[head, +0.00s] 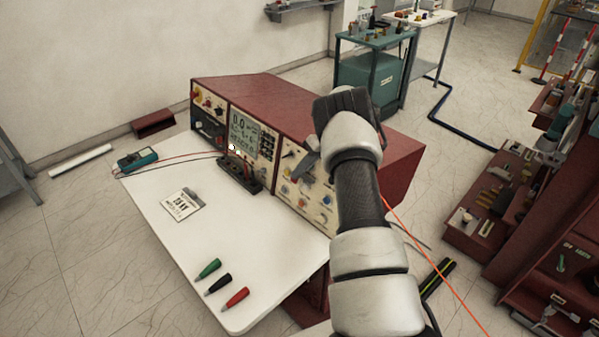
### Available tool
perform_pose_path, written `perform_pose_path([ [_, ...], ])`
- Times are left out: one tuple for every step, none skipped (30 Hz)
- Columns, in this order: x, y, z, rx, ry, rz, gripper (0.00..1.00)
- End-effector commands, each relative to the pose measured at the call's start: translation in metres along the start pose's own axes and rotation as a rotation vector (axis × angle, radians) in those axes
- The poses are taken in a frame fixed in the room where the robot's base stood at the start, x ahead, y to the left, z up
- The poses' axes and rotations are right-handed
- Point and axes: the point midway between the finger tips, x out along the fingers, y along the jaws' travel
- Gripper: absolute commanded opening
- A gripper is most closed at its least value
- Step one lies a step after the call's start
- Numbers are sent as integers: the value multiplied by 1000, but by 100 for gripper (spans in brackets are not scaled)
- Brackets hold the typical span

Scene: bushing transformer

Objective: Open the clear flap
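The red console (240,90) stands on the white table, with cream control panels facing left and toward the front. I cannot make out a clear flap on it; it is see-through, too small or hidden behind my arm. My arm rises from the bottom and covers part of the right control panel (290,180). My gripper (307,160) is in front of that panel, where a grey finger-like part shows beside the wrist. The wrist hides most of it, so its opening and any contact with the panel cannot be told.
The white table (240,270) holds a teal meter (138,160), a sign (181,204), a black terminal block (240,174), and green, black and red probes (220,284). A red shelf unit (510,210) stands right. A teal cart (372,75) stands behind. Floor between is mostly open.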

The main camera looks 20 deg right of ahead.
Motion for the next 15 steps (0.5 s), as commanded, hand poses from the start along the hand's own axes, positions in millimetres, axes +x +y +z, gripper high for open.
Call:
perform_pose_path([
  [0, 0, 0, 0, 0, 0, 0],
  [0, 0, 0, 0, 0, 0, 0],
  [0, 0, 0, 0, 0, 0, 0],
  [0, 0, 0, 0, 0, 0, 0],
  [0, 0, 0, 0, 0, 0, 0],
  [0, 0, 0, 0, 0, 0, 0],
  [0, 0, 0, 0, 0, 0, 0],
  [0, 0, 0, 0, 0, 0, 8],
  [0, 0, 0, 0, 0, 0, 15],
  [0, 0, 0, 0, 0, 0, 20],
  [0, 0, 0, 0, 0, 0, 22],
  [0, 0, 0, 0, 0, 0, 22],
  [0, 0, 0, 0, 0, 0, 22],
  [0, 0, 0, 0, 0, 0, 22],
  [0, 0, 0, 0, 0, -1, 22],
])
